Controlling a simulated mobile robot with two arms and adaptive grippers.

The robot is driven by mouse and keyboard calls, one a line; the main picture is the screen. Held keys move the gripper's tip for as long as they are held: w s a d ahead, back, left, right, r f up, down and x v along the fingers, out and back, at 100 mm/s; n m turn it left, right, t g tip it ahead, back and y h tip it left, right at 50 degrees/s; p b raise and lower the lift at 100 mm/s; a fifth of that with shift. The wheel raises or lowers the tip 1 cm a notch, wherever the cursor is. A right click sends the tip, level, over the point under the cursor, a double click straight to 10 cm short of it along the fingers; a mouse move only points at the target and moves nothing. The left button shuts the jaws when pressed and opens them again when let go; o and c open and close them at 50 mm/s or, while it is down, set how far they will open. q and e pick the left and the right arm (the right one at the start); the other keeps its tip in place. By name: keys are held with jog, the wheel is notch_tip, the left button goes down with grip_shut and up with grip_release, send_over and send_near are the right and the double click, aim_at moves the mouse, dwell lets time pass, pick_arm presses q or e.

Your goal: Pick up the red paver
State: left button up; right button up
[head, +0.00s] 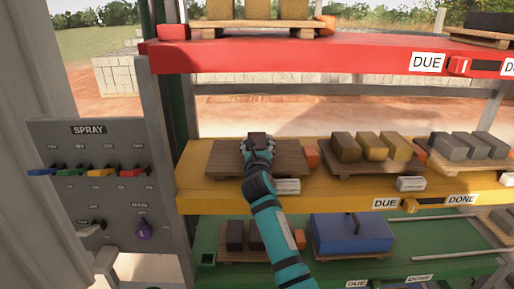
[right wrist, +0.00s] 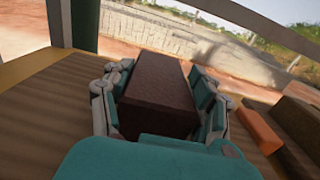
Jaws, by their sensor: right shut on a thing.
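The red paver (right wrist: 158,88), a dark reddish-brown block, sits between the fingers of my right gripper (head: 257,144) in the right wrist view. The fingers press on its two long sides, shut on it. In the head view only a small dark part of the paver (head: 257,136) shows above the fingers. They are over a wooden board (head: 222,160) at the left of the yellow shelf; I cannot tell if the paver touches the board. No other block shows on that board. My left gripper is not in view.
Right of the board are an orange block (head: 311,156) and a board with tan blocks (head: 371,147), then grey blocks (head: 470,146). A red shelf (head: 300,55) is above; a green shelf with a blue case (head: 352,236) is below. A SPRAY panel (head: 88,195) stands left.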

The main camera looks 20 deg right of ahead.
jog(key=c, duration=0.4)
jog(key=shift+r, duration=0.15)
grip_shut()
